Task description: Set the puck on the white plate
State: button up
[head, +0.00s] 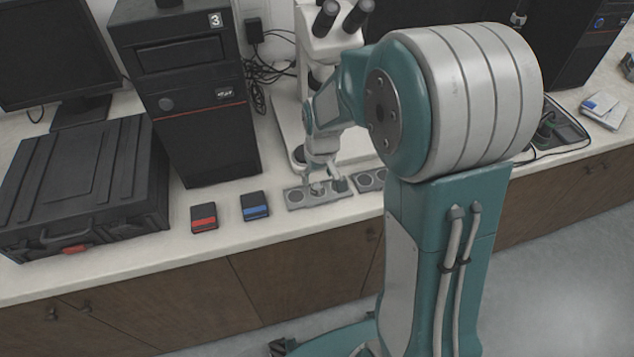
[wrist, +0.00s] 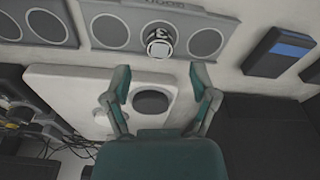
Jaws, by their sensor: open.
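The puck (wrist: 160,43), a small pale and dark cylinder with a marked top, stands on a grey tray (wrist: 183,46) with round recesses in the wrist view. My gripper (wrist: 160,72) is open, with nothing between its fingertips; the puck shows just past them. In the head view my gripper (head: 325,178) is low over the grey tray (head: 297,198), and the puck is hard to make out there. The white plate (wrist: 75,88), with a dark round spot, lies beside the tray in the wrist view. In the head view it seems to be the base of the white microscope (head: 325,45), partly hidden by my arm.
A second grey tray (wrist: 53,8) adjoins the first. A blue-marked box (head: 254,206) and a red-marked box (head: 204,217) lie left of the tray. A black computer tower (head: 210,145), a black case (head: 90,185) and loose cables (head: 262,75) crowd the bench.

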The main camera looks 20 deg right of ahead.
jog(key=s+r+t, duration=0.1)
jog(key=s+r, duration=0.4)
jog(key=r, duration=0.3)
jog(key=s+r+t, duration=0.1)
jog(key=s+r, duration=0.3)
jog(key=r, duration=0.3)
jog(key=s+r+m+t, duration=0.2)
jog(key=s+r, duration=0.1)
jog(key=s, duration=0.8)
jog(key=shift+s, duration=0.25)
jog(key=shift+c, duration=0.3)
